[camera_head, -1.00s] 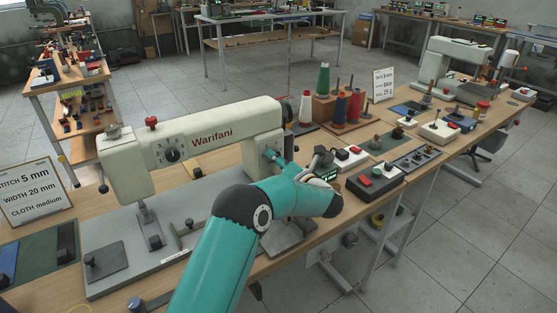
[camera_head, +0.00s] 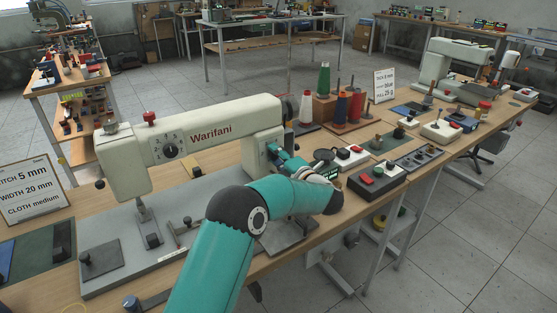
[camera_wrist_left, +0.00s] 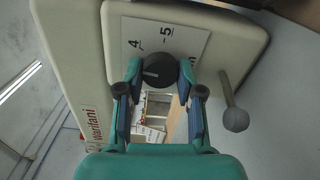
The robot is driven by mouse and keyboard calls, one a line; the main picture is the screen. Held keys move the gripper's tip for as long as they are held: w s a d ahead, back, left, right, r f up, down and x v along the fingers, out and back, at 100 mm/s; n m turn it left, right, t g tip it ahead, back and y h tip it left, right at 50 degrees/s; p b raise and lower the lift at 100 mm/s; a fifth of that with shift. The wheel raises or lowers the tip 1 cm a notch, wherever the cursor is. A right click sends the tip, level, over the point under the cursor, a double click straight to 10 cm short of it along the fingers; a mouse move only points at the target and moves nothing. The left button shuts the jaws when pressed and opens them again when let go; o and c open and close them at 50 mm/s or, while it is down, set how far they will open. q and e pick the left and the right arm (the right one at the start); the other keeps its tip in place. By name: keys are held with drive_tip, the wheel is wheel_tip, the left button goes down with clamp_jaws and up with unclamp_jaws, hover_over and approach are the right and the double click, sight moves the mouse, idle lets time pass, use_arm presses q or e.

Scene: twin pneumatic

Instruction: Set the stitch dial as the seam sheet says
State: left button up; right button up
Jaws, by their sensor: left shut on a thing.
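The sewing machine (camera_head: 235,124), marked Warifani, stands on the bench. The seam sheet (camera_head: 34,191) at the left reads stitch 5 mm, width 20 mm, cloth medium. My left gripper (camera_head: 272,153) is at the right end of the machine's pillar. In the left wrist view, the left gripper (camera_wrist_left: 160,72) is shut on the black stitch dial (camera_wrist_left: 158,67), a finger on each side. The dial's plate (camera_wrist_left: 150,30) shows 4 and 5; part of the scale is hidden by a finger. The knob's white line points left, below the 4. My right gripper is out of view.
Another dial (camera_head: 170,150) is on the machine's front face. A rod with a ball end (camera_wrist_left: 234,115) sticks out beside the gripper. Thread spools (camera_head: 355,108) and a red-button box (camera_head: 376,182) stand to the right of the pillar.

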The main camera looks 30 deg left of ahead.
use_arm(q)
drive_tip(key=m, duration=0.3)
drive_tip(key=shift+a+r+m+p, duration=0.15)
drive_tip(key=shift+a+m+p, duration=0.05)
drive_tip(key=shift+m+p, duration=0.1)
drive_tip(key=m+p, duration=0.1)
drive_tip(key=m, duration=0.2)
drive_tip(key=shift+m, duration=0.3)
drive_tip(key=m+p, duration=0.3)
drive_tip(key=m, duration=0.3)
drive_tip(key=shift+f+m+p, duration=0.2)
drive_tip(key=shift+m+p, duration=0.7)
drive_tip(key=shift+m, duration=0.7)
drive_tip(key=shift+f+m, duration=0.15)
drive_tip(key=shift+m, duration=0.15)
drive_tip(key=o, duration=1.1)
drive_tip(key=shift+o, duration=0.2)
drive_tip(key=shift+d, duration=0.1)
